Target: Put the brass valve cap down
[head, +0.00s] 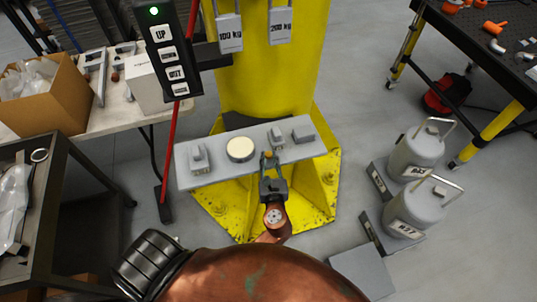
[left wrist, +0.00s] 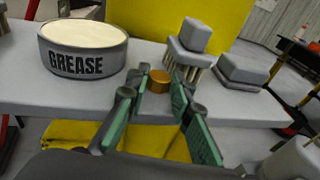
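The brass valve cap (left wrist: 159,81) is a small golden-brown cylinder between the fingertips of my left gripper (left wrist: 160,78). The two green-padded fingers appear to press on its sides. In the head view the cap (head: 268,155) shows small at the tips of the left gripper (head: 270,160), over the front part of the grey shelf (head: 218,176) on the yellow column. The cap looks upright, at or just above the shelf top; I cannot tell if it touches it. My right gripper is in neither view.
On the shelf, a grease tin (left wrist: 83,50) stands left of the cap, a brush (left wrist: 189,45) close behind it, and a grey block (left wrist: 242,70) to the right. Another brush (head: 199,158) sits at the shelf's left end. Grey jugs (head: 416,153) stand right of the column.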

